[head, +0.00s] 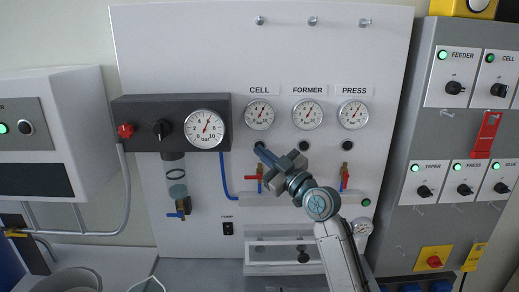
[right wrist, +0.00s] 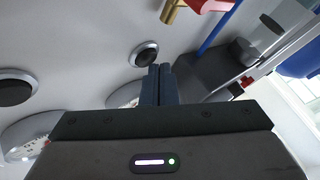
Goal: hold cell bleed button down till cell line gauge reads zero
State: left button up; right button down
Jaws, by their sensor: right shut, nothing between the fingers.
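The cell line gauge (head: 259,114) is a round white dial under the CELL label. Its needle appears to point up and slightly right, off the zero end; the exact value is too small to read. My right gripper (head: 259,148) is shut and empty, its fingertips just below that gauge, over the spot of the cell bleed button. In the right wrist view the cell bleed button (right wrist: 145,54) is black in a silver ring. The shut fingertips (right wrist: 160,68) overlap its edge in the picture; I cannot tell whether they touch it. My left gripper is not in view.
The FORMER gauge (head: 307,113) and PRESS gauge (head: 354,114) stand to the right, each with a black button below. A red-handled valve (head: 257,178) is under the gripper. A larger gauge (head: 204,129) sits on the dark regulator block at left. A grey switch cabinet (head: 440,130) bounds the right.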

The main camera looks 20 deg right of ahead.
jog(key=shift+w+d+b, duration=0.15)
jog(key=shift+w+b, duration=0.2)
jog(key=shift+b, duration=0.15)
dwell(0.5)
jog(key=shift+s, duration=0.1)
dwell(3.6)
jog(key=shift+s+a, duration=0.25)
jog(key=shift+s, duration=0.45)
jog(key=s, duration=0.2)
jog(key=s+a+p, duration=0.1)
jog(key=s, duration=0.1)
jog(key=shift+s+a, duration=0.2)
jog(key=shift+s, duration=0.2)
jog(key=shift+f, duration=0.1)
